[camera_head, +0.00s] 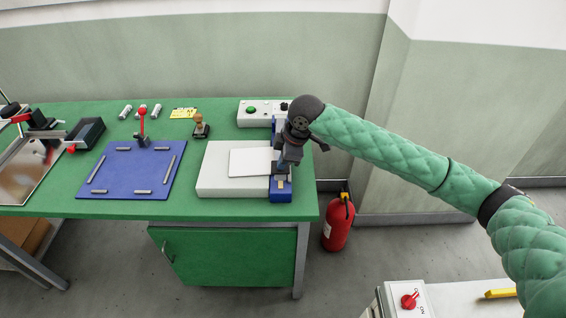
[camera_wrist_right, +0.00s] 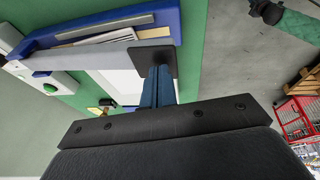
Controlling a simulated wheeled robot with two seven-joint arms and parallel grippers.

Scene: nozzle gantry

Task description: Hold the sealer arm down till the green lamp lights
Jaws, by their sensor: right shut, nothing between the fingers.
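The sealer stands at the right end of the green bench. Its blue base (camera_head: 281,196) shows beside the gripper. In the right wrist view its pale grey sealer arm (camera_wrist_right: 95,58) ends in a dark pad (camera_wrist_right: 153,60). My right gripper (camera_head: 282,168) is shut and empty over the sealer. In the right wrist view its fingertips (camera_wrist_right: 158,80) are at the pad and seem to touch it. In the head view my gripper hides most of the arm. The green lamp (camera_head: 252,110) is on a white box (camera_head: 265,119) behind; I cannot tell whether it is lit. My left gripper is not in view.
A white sheet (camera_head: 250,162) lies on the white platform (camera_head: 230,188) left of the sealer. A blue board (camera_head: 132,172) with a red-knobbed clamp (camera_head: 142,124) and a stamp (camera_head: 200,127) are further left. A red extinguisher (camera_head: 338,224) stands right of the bench.

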